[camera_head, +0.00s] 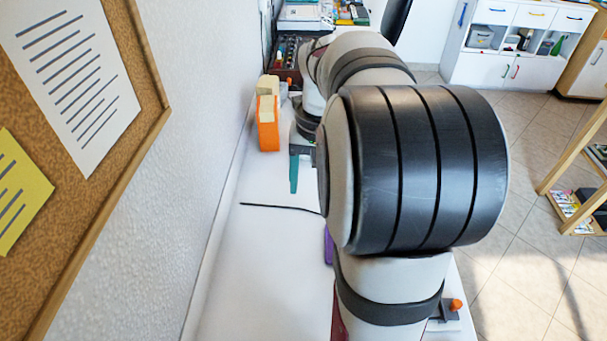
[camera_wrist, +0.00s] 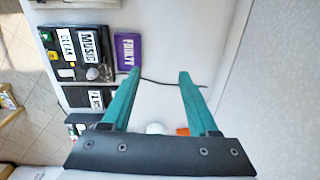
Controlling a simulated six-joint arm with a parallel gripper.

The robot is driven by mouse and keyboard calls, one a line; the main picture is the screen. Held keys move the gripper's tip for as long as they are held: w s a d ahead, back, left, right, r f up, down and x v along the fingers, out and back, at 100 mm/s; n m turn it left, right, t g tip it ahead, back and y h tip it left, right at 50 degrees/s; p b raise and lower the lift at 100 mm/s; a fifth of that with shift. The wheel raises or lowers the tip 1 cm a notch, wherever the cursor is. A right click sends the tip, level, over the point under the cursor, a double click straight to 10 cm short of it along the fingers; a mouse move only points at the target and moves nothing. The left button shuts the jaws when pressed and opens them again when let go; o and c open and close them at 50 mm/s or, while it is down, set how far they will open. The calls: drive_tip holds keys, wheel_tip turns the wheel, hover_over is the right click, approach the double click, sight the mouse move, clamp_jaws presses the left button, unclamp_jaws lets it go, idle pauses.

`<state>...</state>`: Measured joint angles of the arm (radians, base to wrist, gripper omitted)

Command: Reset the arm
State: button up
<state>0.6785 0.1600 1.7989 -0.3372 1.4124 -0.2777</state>
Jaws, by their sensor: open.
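My gripper (camera_wrist: 159,72) has two teal fingers that stand apart with nothing between them in the wrist view. In the head view a teal finger (camera_head: 294,172) shows beside my arm, over the white table (camera_head: 245,265). My large arm links fill the middle of the head view and hide much of the table. In the wrist view a purple box labelled FAULTY (camera_wrist: 127,52) lies to the left of the fingers. A black cable (camera_wrist: 160,83) runs behind the fingers.
Black boxes labelled MUSIC (camera_wrist: 88,44) and CLEAN (camera_wrist: 66,45) stand left of the purple box. An orange holder (camera_head: 268,130) stands by the wall at the table's back. A wooden shelf (camera_head: 565,165) stands on the right. The table's left front is clear.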

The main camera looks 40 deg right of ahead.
idle(0.3)
drive_tip(key=s+a+f+n, duration=0.1)
drive_tip(key=s+a, duration=0.4)
drive_tip(key=a, duration=0.3)
drive_tip(key=s+a+f+n, duration=0.1)
drive_tip(key=s+a, duration=0.4)
drive_tip(key=a, duration=0.3)
drive_tip(key=s+a+f+n+y, duration=0.1)
drive_tip(key=s+a, duration=0.4)
drive_tip(key=a, duration=0.3)
drive_tip(key=shift+n, duration=0.4)
